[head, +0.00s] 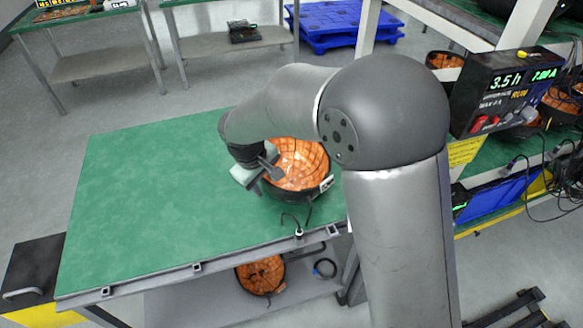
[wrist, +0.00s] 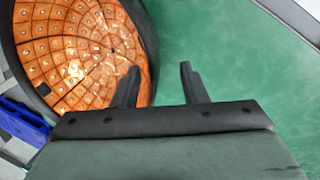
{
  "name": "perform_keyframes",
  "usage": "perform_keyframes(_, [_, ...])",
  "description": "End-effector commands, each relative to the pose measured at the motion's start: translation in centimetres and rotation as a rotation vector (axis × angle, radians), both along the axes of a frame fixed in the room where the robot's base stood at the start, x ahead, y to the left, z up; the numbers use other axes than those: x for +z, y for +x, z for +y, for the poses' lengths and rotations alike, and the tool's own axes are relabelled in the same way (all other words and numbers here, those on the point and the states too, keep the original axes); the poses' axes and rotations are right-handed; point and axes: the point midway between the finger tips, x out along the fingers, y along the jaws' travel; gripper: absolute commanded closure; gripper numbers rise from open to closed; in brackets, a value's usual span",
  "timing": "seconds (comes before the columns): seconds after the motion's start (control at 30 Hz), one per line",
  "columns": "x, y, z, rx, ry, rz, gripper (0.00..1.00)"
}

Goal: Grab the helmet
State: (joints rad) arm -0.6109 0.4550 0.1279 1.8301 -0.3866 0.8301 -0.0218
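The helmet (head: 301,165) is a black bowl with an orange tiled inside. It rests open side up on the green table, near its right front edge, with a short black cable at the front. In the wrist view the helmet (wrist: 82,45) fills the upper left. My gripper (head: 268,172) is at the helmet's left side. In the wrist view my gripper (wrist: 160,80) has its two fingers apart and nothing between them. The left finger overlaps the helmet's rim in the picture and the right finger is over green tabletop. Whether either finger touches the rim cannot be told.
The green table (head: 150,190) is bare left of the helmet. Another orange-lined helmet (head: 260,275) lies on the shelf below. A rack with a timer box (head: 505,90) and more helmets stands at the right. A blue pallet (head: 335,22) is on the floor behind.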

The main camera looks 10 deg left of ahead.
Motion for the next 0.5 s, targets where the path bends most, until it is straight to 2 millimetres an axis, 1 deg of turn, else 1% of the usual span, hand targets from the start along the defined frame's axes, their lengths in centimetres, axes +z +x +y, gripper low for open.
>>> perform_keyframes(0.2, [-2.6,1.2,-0.8,-0.001,-0.004,0.004,0.60])
perform_keyframes(0.3, [-4.0,1.4,-0.9,0.000,-0.003,0.004,0.60])
perform_keyframes(0.4, [-4.6,1.6,-0.9,0.000,-0.001,0.002,0.60])
perform_keyframes(0.5, [-4.8,1.6,-1.0,0.000,0.000,0.001,0.60])
